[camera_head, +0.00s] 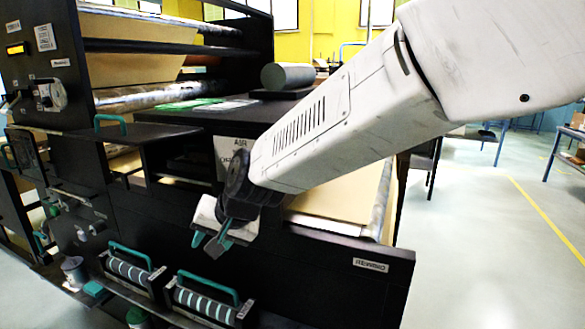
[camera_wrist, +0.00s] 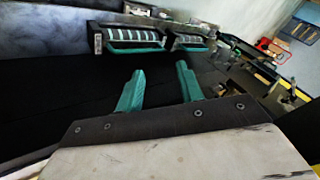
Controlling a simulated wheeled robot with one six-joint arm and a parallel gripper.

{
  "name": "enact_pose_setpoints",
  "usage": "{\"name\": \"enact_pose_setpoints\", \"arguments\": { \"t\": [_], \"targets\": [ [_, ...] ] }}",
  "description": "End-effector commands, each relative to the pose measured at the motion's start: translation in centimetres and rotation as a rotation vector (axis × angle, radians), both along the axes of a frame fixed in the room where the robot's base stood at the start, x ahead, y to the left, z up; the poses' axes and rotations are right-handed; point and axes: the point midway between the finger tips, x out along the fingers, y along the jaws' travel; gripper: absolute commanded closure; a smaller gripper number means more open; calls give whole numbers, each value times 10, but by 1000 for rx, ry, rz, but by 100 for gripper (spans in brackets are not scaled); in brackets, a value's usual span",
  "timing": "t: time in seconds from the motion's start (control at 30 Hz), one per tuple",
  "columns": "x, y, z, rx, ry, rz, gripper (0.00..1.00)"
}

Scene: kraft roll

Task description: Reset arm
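My gripper (camera_head: 213,243) hangs at the end of my white arm, in front of the black side of a large roll machine (camera_head: 330,272). In the wrist view its two teal fingers (camera_wrist: 159,82) stand apart with nothing between them, so it is open and empty. In the head view it is above and near two striped rollers with teal handles, the left one (camera_head: 130,272) and the right one (camera_head: 205,305). Both rollers also show in the wrist view, beyond the fingertips. My arm hides part of the machine's top and its brown paper web.
A dark grey cylinder (camera_head: 287,76) lies on the machine's black top. A control panel with a yellow display (camera_head: 17,49) is at the left. A grey cup (camera_head: 74,270) stands low at the left. Open floor (camera_head: 490,235) with a yellow line lies at the right, with tables (camera_head: 570,150) beyond.

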Motion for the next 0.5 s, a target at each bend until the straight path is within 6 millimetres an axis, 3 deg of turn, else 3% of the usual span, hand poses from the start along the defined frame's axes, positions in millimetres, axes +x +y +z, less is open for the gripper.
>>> {"name": "enact_pose_setpoints", "arguments": {
  "t": [0.03, 0.2, 0.4, 0.5],
  "targets": [
    [-13, -40, 5, -58, 24, 34, 63],
    [-68, -160, 9, -254, 126, 137, 63],
    [-146, -291, 13, -446, 249, 167, 63],
    [-186, -344, 15, -516, 299, 137, 63]
  ]
}}
